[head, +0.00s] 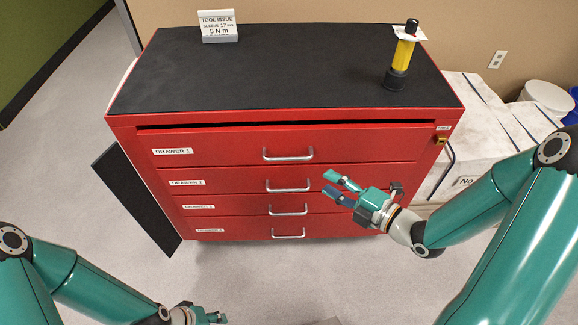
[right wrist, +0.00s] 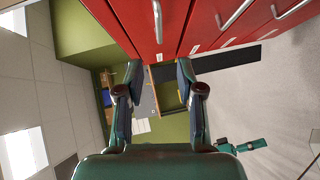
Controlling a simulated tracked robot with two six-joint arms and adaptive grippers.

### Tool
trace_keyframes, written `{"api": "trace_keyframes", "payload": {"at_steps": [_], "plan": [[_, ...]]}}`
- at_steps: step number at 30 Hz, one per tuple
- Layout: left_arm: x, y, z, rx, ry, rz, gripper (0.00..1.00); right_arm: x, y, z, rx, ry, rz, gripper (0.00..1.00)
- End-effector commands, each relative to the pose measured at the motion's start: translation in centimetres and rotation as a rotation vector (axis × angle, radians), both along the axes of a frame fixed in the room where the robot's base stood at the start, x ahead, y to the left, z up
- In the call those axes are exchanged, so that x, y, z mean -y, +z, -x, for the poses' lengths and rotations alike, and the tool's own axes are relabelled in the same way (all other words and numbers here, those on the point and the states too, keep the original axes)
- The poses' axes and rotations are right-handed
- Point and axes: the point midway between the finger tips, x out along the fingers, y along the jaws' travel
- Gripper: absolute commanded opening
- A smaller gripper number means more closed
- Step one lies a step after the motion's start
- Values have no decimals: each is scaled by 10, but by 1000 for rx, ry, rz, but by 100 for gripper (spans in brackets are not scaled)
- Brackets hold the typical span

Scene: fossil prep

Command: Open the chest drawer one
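The red chest (head: 160,215) stands ahead with a stack of drawers. The top drawer front, labelled DRAWER 1 (head: 225,146), has a silver bar handle (head: 288,154); the handle also shows in the right wrist view (right wrist: 157,20). A dark gap runs along the top of this drawer, so it looks slightly ajar. My right gripper (head: 333,184) is open and empty, in front of the chest, right of the handles and lower than the top one. Nothing is between its fingers in the right wrist view (right wrist: 158,90). My left gripper (head: 213,318) is partly cut off at the bottom edge, away from the chest.
On the black chest top stand a TOOL ISSUE sign (head: 218,27) and a yellow-and-black tool (head: 402,57). A brass lock (head: 441,139) is at the front's upper right. White boxes (head: 470,130) stand at the right, a dark panel (head: 135,190) leans left. The floor in front is clear.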

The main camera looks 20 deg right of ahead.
Motion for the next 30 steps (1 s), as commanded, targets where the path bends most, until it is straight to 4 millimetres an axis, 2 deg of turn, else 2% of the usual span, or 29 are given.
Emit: {"api": "trace_keyframes", "payload": {"at_steps": [1,3,12,18,24,30], "plan": [[0,-13,0,-1,0,0,40,-4,-5,-5,7,4,0,37],[0,-3,0,-1,0,0,40,-14,-2,-20,2,7,-3,37],[0,0,0,0,0,0,40,-46,-11,-76,1,5,-2,37],[0,1,0,0,0,0,40,-61,-17,-106,0,1,-2,37],[0,2,0,0,0,0,40,-69,-19,-120,-1,-1,-2,37],[0,2,0,0,0,0,40,-70,-20,-123,-2,-1,-2,37]]}}
